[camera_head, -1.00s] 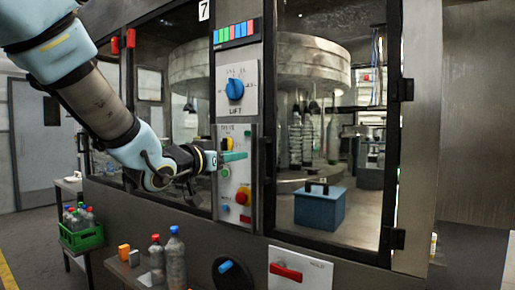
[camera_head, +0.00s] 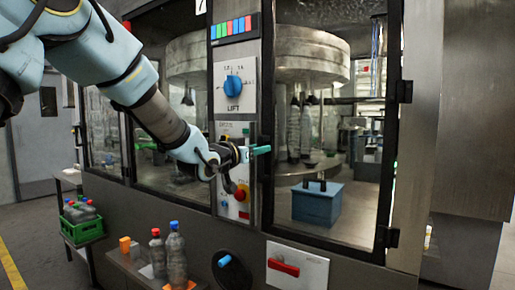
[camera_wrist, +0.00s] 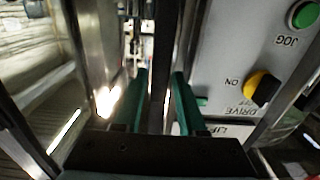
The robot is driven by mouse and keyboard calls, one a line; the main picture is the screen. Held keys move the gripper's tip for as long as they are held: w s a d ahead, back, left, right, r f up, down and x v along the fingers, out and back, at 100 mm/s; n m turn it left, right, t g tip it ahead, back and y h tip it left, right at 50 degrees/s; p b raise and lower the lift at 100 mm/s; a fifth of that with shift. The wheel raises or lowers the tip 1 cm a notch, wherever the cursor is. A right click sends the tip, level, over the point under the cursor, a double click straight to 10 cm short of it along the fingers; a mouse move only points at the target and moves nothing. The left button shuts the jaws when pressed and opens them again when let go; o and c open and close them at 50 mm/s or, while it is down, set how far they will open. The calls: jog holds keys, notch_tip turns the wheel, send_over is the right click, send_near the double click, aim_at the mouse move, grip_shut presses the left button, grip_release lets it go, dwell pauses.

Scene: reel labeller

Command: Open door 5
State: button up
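A framed glass door (camera_head: 325,235) is on the right of the machine front, closed, with hinges on its right edge. No number 5 is legible, so I cannot tell by label whether it is door 5. My gripper (camera_head: 262,150) is in front of this door's left edge, beside the control panel. In the wrist view my gripper (camera_wrist: 160,95) has two green fingers standing apart, with a dark upright bar visible between them. I cannot tell whether they touch it. The door's handle is not clearly visible, perhaps hidden by my gripper.
A blue box (camera_head: 318,205) is behind the glass. Bottles (camera_head: 175,258) stand on a low shelf. A red handle (camera_head: 284,268) is below.

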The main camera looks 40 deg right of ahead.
grip_shut()
dwell(1.4)
